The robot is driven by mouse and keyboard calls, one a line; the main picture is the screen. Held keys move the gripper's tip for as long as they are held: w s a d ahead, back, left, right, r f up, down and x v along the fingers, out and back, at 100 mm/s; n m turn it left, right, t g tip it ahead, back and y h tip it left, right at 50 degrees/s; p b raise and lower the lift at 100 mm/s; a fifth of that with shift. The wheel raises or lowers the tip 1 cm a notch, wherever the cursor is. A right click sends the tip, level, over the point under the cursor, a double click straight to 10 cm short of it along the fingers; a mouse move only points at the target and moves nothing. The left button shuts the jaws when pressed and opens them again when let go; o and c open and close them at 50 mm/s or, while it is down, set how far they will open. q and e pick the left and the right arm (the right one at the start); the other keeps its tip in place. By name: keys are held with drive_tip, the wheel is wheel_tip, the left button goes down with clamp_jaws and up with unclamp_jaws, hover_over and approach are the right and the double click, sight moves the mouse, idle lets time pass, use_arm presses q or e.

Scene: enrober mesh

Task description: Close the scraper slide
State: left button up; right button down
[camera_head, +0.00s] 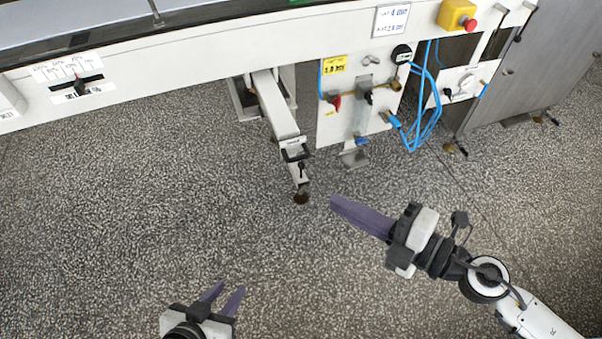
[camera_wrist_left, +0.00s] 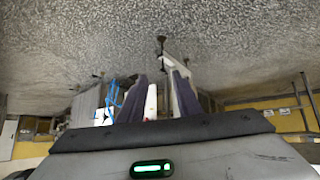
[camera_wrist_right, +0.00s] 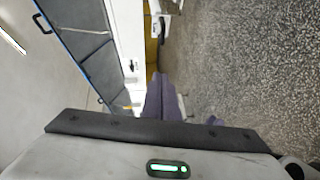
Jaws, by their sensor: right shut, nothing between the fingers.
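The scraper slide appears to be the long white bar (camera_head: 272,105) that sticks out from under the machine toward me in the head view. The right fingers (camera_wrist_right: 160,85) also look together in the right wrist view.
A white panel (camera_head: 337,126) with valves, a gauge and blue hoses (camera_head: 431,112) stands close right of the slide. The white machine beam (camera_head: 190,62) runs above. A yellow box with a red button (camera_head: 457,16) is at upper right. The speckled floor (camera_head: 130,190) is clear.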

use_arm(q)
drive_tip(key=shift+s, duration=0.25)
use_arm(e)
drive_tip(key=w+d+x, duration=0.1)
drive_tip(key=w+x, duration=0.1)
drive_tip(key=x, duration=1)
drive_tip(key=shift+w+d+f, duration=0.2)
drive_tip(key=shift+w, duration=0.05)
use_arm(q)
drive_tip(key=shift+a, duration=0.1)
use_arm(e)
drive_tip(key=shift+w, duration=0.15)
